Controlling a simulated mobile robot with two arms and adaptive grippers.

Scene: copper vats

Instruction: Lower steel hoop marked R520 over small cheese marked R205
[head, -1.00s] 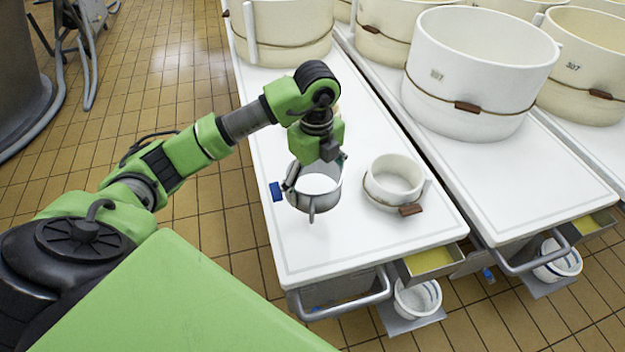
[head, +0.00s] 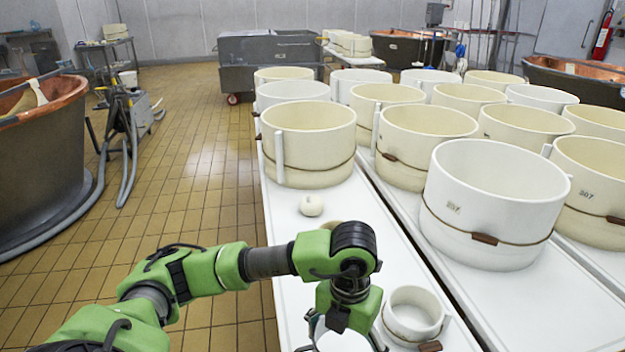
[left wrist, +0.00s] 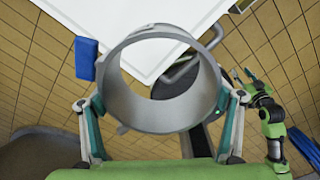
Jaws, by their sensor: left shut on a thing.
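My left gripper (head: 342,318) is shut on a steel hoop, low in the head view, where only part of the hoop (head: 340,341) shows. In the left wrist view the fingers grip the grey hoop (left wrist: 150,112) from both sides, and its open ring faces the camera above the white table and floor. A small white round cheese (head: 311,205) lies on the table beyond my arm; its mark is too small to read. Another cream thing (head: 331,225) is mostly hidden behind my arm. My right gripper (left wrist: 242,77) is small in the left wrist view, empty, its fingers apart.
A small white mould (head: 413,312) with a cord stands right of the hoop. A large cream mould (head: 308,140) stands behind the cheese, and a large white mould (head: 490,205) stands on the neighbouring table. A blue block (left wrist: 87,58) is at the table edge.

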